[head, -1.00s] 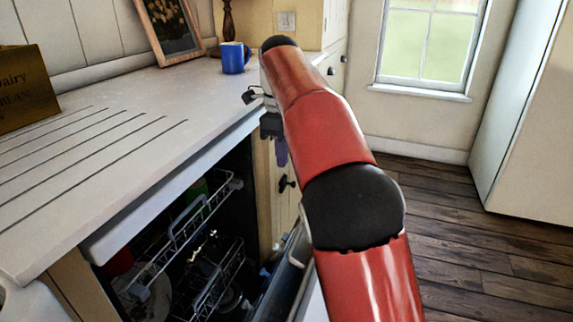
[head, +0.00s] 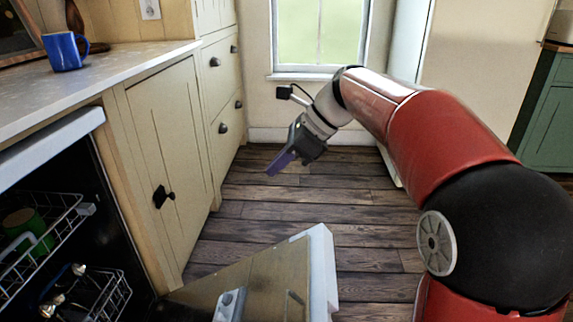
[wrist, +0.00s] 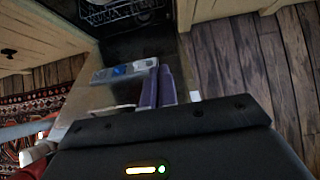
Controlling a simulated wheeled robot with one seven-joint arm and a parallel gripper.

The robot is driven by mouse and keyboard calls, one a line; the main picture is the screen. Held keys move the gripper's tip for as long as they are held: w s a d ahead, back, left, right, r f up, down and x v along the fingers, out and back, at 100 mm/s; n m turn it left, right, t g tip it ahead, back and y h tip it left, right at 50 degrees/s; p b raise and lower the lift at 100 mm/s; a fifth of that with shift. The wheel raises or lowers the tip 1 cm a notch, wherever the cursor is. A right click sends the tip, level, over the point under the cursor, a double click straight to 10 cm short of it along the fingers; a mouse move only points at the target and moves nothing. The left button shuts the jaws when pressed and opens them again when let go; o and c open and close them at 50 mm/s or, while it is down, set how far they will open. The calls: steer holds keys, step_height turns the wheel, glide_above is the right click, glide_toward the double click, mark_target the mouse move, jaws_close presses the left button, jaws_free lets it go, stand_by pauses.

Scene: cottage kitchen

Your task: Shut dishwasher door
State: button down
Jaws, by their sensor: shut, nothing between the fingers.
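The dishwasher (head: 83,125) stands under the counter at left, its dark interior and wire racks showing. Its door (head: 265,275) is open, folded down and out over the floor, with a white outer edge (head: 325,270). The detergent dispenser (head: 230,304) is on the door's inner face; it also shows in the wrist view (wrist: 122,71). My gripper (head: 280,163) has purple fingers, shut and empty, pointing down and left above the floor beyond the door. In the wrist view the fingers (wrist: 157,86) appear over the door's inner face; I cannot tell any contact.
The lower rack (head: 100,297) and a green item (head: 27,228) are inside the dishwasher. A cream cabinet (head: 160,140) with dark knobs adjoins it. A blue mug (head: 65,52) stands on the counter. Wood floor (head: 300,205) is clear beyond the door. A patterned rug (wrist: 40,105) lies at left in the wrist view.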

steer(key=w+a+f+b, duration=0.1)
steer(key=a+f, duration=0.3)
steer(key=a, duration=0.4)
steer(key=shift+f, duration=0.3)
steer(key=shift+w+d, duration=0.1)
steer(key=shift+d, duration=0.15)
stand_by(0.7)
steer(key=shift+r, duration=0.1)
